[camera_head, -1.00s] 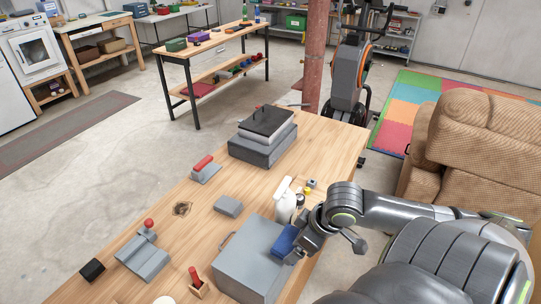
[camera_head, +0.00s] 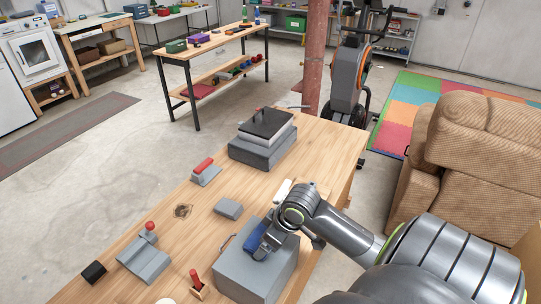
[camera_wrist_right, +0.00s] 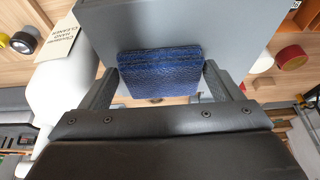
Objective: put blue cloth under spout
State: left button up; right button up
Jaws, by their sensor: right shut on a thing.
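The blue cloth (camera_head: 254,239) looks like a flat folded block with a leathery texture. It is in my right gripper (camera_head: 261,241), over the grey box (camera_head: 243,272) at the table's near edge. In the right wrist view the cloth (camera_wrist_right: 158,72) lies between the two fingers of the gripper (camera_wrist_right: 158,82), with the grey box behind it. A white bottle (camera_wrist_right: 67,98) with a "hand cleaner" tag (camera_wrist_right: 58,38) stands left of the gripper there. In the head view my arm hides most of the bottle (camera_head: 282,190). I cannot make out its spout. My left gripper is not in view.
On the wooden table (camera_head: 190,237) are a small grey block (camera_head: 228,208), a grey piece with a red handle (camera_head: 206,172), a grey fixture with a red knob (camera_head: 146,258) and a dark-topped grey stack (camera_head: 264,137). The tabletop left of the grey box has free room.

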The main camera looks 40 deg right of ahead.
jog(key=o, duration=0.9)
jog(key=p+v, duration=0.1)
jog(key=v, duration=1.1)
dwell(0.3)
